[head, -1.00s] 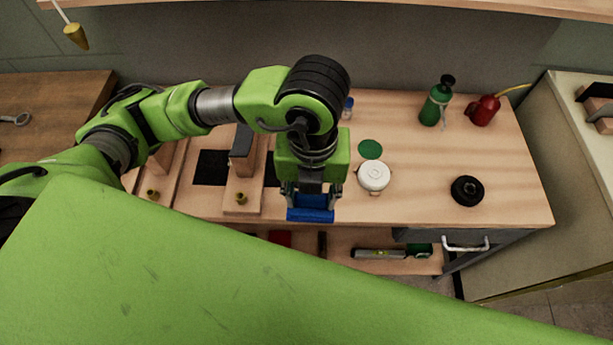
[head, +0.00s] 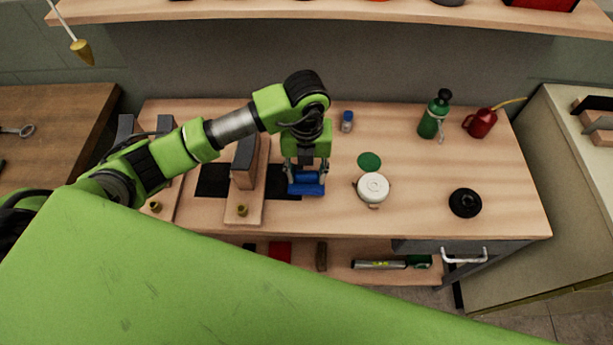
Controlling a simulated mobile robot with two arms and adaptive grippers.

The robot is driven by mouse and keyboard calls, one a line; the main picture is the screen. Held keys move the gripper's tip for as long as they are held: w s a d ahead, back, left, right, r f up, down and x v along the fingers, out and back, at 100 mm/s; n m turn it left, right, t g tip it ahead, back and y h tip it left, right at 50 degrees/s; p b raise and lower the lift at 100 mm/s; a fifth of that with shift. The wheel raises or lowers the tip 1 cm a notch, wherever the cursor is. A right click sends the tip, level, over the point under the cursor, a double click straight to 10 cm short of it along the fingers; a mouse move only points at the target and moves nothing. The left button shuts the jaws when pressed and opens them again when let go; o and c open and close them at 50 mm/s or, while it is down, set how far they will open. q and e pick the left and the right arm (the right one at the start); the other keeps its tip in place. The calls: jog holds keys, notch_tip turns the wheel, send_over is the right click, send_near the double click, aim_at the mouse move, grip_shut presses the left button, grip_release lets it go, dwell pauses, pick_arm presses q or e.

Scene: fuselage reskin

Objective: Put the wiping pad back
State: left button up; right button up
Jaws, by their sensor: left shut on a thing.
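My left gripper (head: 306,178) points down over the workbench, left of the white round container. It is shut on a blue block-like thing (head: 306,189), which looks like the wiping pad. The pad is beside the right edge of a black patch (head: 284,188) on the bench. I cannot tell whether the pad touches the bench top. My right gripper is not in view.
The workbench (head: 400,220) holds a white round container (head: 373,187), a green disc (head: 369,161), a black round part (head: 465,203), a green bottle (head: 433,118), a red oil can (head: 481,122) and a blue-capped jar (head: 347,121). A wooden stand (head: 246,190) is close left of my gripper.

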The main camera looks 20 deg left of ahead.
pick_arm(q)
notch_tip(320, 180, down, 2)
jog(key=shift+s+f+p, duration=0.1)
jog(key=shift+s+p, duration=0.05)
jog(key=shift+p, duration=0.2)
jog(key=shift+f, duration=0.15)
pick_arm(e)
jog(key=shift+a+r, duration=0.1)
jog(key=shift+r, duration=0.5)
pick_arm(q)
jog(key=shift+f, duration=0.1)
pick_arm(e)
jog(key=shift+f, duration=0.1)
pick_arm(q)
jog(key=o, duration=0.6)
jog(key=shift+f, duration=0.1)
jog(key=shift+c, duration=0.2)
jog(key=o, duration=0.4)
